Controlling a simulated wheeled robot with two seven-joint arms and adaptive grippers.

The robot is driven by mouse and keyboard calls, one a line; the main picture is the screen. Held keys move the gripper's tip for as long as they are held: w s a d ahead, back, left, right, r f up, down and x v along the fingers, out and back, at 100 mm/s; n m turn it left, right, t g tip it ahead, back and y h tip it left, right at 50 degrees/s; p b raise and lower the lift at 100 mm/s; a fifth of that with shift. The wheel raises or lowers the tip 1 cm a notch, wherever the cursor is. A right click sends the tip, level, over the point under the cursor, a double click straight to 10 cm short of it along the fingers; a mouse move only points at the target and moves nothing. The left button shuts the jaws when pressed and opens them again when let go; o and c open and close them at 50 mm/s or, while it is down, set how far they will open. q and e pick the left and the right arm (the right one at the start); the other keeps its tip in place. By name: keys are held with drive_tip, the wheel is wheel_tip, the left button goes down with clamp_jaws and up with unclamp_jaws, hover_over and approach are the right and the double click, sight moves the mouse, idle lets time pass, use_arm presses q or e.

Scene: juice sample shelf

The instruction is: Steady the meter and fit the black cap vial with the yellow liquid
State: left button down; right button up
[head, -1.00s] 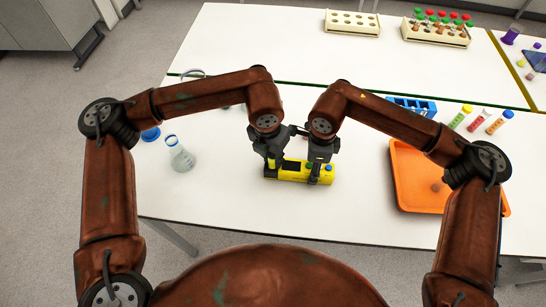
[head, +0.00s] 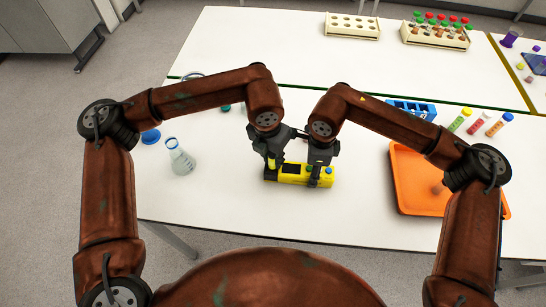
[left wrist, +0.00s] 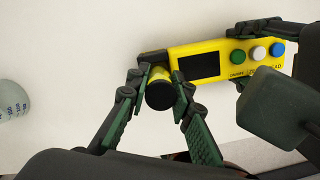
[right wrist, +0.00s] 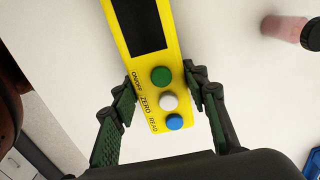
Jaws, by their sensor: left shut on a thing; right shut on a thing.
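The yellow meter (head: 318,181) lies on the white table, with a dark screen and green, white and blue buttons, clear in the right wrist view (right wrist: 125,45). My right gripper (head: 318,165) is shut across its button end, a finger on each side (right wrist: 165,100). My left gripper (head: 271,160) is shut on the vial, which has a black cap (left wrist: 160,96) and yellow liquid (left wrist: 158,74). The vial is at the meter's black end (left wrist: 154,58); the cap faces the left wrist camera. Whether its bottom is inside the meter's opening is hidden.
A flask (head: 181,160) stands left of the meter. An orange tray (head: 408,180) lies to the right, with a blue rack (head: 412,108) and several coloured tubes (head: 478,121) behind it. Cream racks (head: 352,27) stand far back. The table around the meter is clear.

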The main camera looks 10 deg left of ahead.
sight(270, 157)
use_arm(q)
drive_tip(key=shift+f, duration=1)
drive_tip(key=shift+r, duration=0.15)
drive_tip(key=shift+r, duration=0.9)
drive_tip(key=c, duration=1.6)
unclamp_jaws()
drive_tip(key=r, duration=0.4)
drive_tip(key=s+r, duration=0.1)
drive_tip(key=r, duration=0.7)
drive_tip(key=shift+s+a, duration=0.15)
drive_tip(key=shift+a, duration=0.2)
